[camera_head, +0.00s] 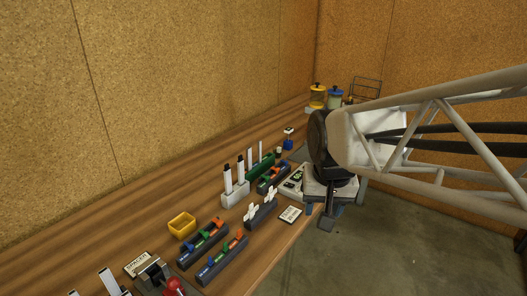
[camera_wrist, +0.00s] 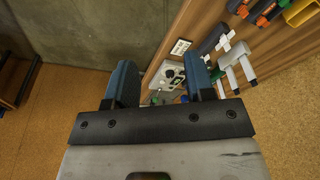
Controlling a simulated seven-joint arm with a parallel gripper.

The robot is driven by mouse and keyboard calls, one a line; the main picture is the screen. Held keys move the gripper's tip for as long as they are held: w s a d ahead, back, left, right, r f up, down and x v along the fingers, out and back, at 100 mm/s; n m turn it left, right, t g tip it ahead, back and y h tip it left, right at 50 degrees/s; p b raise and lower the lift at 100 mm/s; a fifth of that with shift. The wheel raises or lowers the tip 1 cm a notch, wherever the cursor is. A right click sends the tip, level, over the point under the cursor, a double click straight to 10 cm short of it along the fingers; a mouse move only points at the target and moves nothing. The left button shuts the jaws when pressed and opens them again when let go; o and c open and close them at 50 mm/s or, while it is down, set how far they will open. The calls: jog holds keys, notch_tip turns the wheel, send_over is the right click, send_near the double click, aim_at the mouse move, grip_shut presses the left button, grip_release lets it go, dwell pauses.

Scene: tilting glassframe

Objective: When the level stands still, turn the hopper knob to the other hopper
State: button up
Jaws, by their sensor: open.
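My gripper (camera_wrist: 159,72) is open, its two blue-grey fingers wide apart with nothing held. In the head view my gripper (camera_head: 328,208) hangs at the bench's right edge. A small light-grey panel (camera_head: 293,181) with dark and green parts lies beside it on the bench. In the wrist view the panel (camera_wrist: 171,90) shows between the fingers, nearer the right one, which hides part of it. A dark round part (camera_wrist: 168,73), perhaps the knob, is on it; its setting is too small to read. I cannot tell which part is the level.
Yellow-topped (camera_head: 318,97) and blue-topped (camera_head: 335,98) jars stand at the far end. White uprights (camera_head: 235,190), dark racks with coloured pieces (camera_head: 222,258) and a yellow bin (camera_head: 182,225) occupy the bench (camera_head: 128,222). Open floor lies right of the bench.

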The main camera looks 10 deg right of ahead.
jog(key=w+d+f+m, duration=0.3)
jog(key=w+f, duration=0.2)
jog(key=w, duration=0.7)
jog(key=w+d+f+m+g, duration=0.1)
jog(key=w+d+f+m, duration=0.2)
jog(key=w, duration=0.9)
jog(key=w+d+f+m+g, duration=0.1)
jog(key=w+d+f+m, duration=0.2)
jog(key=w+f, duration=0.4)
jog(key=shift+w+d+f, duration=0.15)
jog(key=shift+w, duration=1.3)
jog(key=shift+w+d+f, duration=0.1)
jog(key=shift+w+f, duration=0.05)
jog(key=shift+w, duration=1.3)
jog(key=shift+f, duration=3.9)
jog(key=c, duration=0.6)
jog(key=shift+c, duration=0.2)
